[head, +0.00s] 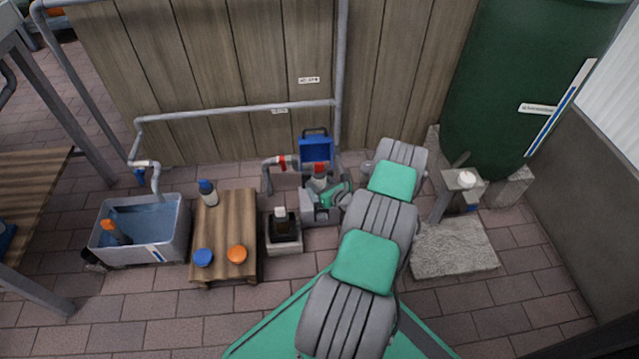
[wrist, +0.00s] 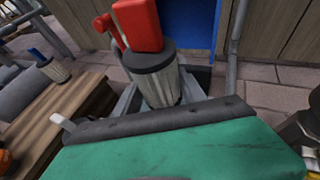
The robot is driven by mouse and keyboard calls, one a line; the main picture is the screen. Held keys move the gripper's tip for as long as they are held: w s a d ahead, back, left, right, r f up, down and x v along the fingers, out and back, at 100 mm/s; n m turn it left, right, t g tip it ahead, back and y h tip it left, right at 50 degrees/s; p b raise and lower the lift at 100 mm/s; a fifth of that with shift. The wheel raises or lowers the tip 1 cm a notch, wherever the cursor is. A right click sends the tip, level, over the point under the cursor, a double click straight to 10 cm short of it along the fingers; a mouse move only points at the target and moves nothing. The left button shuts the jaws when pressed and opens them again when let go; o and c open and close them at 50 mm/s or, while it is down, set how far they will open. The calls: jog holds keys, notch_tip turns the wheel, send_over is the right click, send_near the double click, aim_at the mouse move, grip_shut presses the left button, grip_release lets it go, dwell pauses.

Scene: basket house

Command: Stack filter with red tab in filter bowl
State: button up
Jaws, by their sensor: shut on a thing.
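The filter with the red tab (head: 319,183) is a pale ribbed cartridge with a dark cap. In the wrist view the filter (wrist: 160,85) stands nearly upright just beyond the dark edge of my gripper. My gripper (head: 330,193), green and grey, is shut on it; the fingertips are hard to make out. The filter is over or in a grey housing (head: 308,210) with a raised blue lid (head: 316,148), which I take to be the filter bowl. My gripper hides much of the housing, so I cannot tell whether the filter's bottom rests inside.
A wooden table (head: 228,225) holds a blue-tabbed filter (head: 207,193), a blue cap (head: 203,257) and an orange cap (head: 237,254). A water basin (head: 160,250) stands left; a pipe with a red handle (head: 283,161) adjoins the housing.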

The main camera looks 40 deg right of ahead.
jog(key=shift+f, duration=0.4)
jog(key=shift+s, duration=0.1)
